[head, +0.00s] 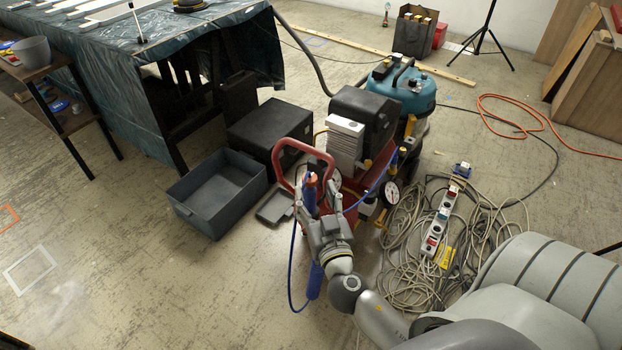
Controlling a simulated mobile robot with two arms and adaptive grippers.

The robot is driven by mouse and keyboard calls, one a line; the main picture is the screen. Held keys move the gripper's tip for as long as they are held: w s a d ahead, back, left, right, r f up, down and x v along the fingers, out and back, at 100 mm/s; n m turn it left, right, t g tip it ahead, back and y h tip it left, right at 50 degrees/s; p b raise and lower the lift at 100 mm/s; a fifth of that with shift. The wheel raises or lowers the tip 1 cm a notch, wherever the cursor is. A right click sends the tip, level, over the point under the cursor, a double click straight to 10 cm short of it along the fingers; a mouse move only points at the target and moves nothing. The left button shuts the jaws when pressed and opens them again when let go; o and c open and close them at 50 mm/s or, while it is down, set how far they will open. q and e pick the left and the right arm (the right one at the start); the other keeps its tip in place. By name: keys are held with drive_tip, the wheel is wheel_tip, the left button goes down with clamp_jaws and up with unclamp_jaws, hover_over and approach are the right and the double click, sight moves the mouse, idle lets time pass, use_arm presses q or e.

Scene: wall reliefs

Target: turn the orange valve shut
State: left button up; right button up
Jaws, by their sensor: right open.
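A small orange piece (312,179), which looks like the orange valve, shows at the top of a blue upright cylinder, just in front of the red tubular handle (278,155). My right gripper (318,197) reaches up from the lower right, with its fingers apart around the upper part of the blue cylinder, just below the orange piece in the picture. I cannot tell whether the fingers touch it. The gripper and wrist hide the cylinder's middle; its lower end (315,282) shows beneath. My left gripper is out of view.
An open grey bin (215,195) and a black case (270,128) stand left. Coiled cables (405,240) and a power strip (440,220) lie right. A teal vacuum (405,88) stands behind. Floor at lower left is mostly clear.

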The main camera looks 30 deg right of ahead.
sight(312, 185)
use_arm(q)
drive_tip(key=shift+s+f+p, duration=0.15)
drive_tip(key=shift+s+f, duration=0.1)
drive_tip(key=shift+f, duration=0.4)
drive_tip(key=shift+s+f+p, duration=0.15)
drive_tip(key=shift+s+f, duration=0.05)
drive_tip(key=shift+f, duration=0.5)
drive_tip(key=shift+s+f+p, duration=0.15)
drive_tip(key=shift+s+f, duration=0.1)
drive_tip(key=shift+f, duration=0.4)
use_arm(e)
drive_tip(key=shift+x, duration=2.45)
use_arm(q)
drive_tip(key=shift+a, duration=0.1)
use_arm(e)
drive_tip(key=shift+c, duration=0.3)
drive_tip(key=c, duration=1)
